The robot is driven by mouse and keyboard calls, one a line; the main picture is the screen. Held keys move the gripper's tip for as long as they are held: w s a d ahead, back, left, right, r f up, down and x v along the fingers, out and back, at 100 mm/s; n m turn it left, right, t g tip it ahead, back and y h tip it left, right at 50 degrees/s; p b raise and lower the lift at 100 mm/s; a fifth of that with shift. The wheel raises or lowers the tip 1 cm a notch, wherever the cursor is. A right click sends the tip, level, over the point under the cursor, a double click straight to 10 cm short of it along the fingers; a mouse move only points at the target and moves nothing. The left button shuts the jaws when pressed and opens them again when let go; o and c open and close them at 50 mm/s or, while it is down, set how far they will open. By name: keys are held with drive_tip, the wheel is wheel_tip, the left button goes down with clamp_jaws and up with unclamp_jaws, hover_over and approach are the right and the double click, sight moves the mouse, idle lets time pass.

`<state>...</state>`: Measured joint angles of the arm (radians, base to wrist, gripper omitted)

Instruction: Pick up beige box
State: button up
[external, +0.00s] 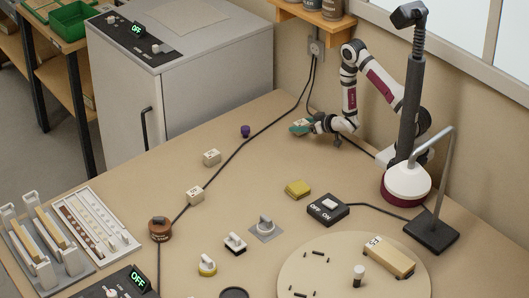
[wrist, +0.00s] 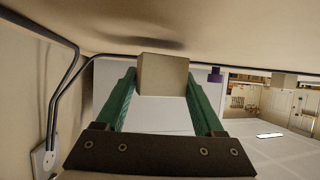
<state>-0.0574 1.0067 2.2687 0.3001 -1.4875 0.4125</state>
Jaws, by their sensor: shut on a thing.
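My gripper (external: 306,126) is near the back edge of the bench, close to the wall, in the external view. Its green fingers (wrist: 160,95) show in the wrist view, shut on the beige box (wrist: 163,75). The box sits between the fingertips, with one face toward the camera. In the external view the beige box (external: 299,127) is small and partly hidden by the fingers. I cannot tell how far it is from the bench top.
A small purple thing (external: 245,131) is close by. A grey cabinet (external: 190,90) borders the bench.

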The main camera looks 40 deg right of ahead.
drive_tip(key=r, duration=0.1)
drive_tip(key=d+r, duration=0.1)
drive_tip(key=r, duration=0.1)
drive_tip(key=shift+s+r, duration=0.15)
drive_tip(key=shift+r, duration=0.05)
drive_tip(key=s+d+r, duration=0.4)
drive_tip(key=d+r, duration=0.2)
drive_tip(key=d, duration=0.4)
drive_tip(key=n+g+y, duration=0.2)
drive_tip(key=n+y, duration=0.3)
hover_over(304, 121)
drive_tip(key=s+a, duration=0.2)
drive_tip(key=s, duration=0.3)
drive_tip(key=s+a+n+g+y, duration=0.3)
drive_tip(key=s+a+n, duration=0.1)
drive_tip(key=a, duration=0.6)
drive_tip(key=shift+n+g+y, duration=0.3)
drive_tip(key=shift+n+g, duration=0.1)
drive_tip(key=shift+g, duration=0.2)
drive_tip(key=f, duration=0.3)
drive_tip(key=a+f, duration=0.1)
drive_tip(key=f, duration=0.2)
drive_tip(key=s+f, duration=0.1)
drive_tip(key=f, duration=0.2)
drive_tip(key=shift+a+f, duration=0.15)
drive_tip(key=shift+f, duration=0.65)
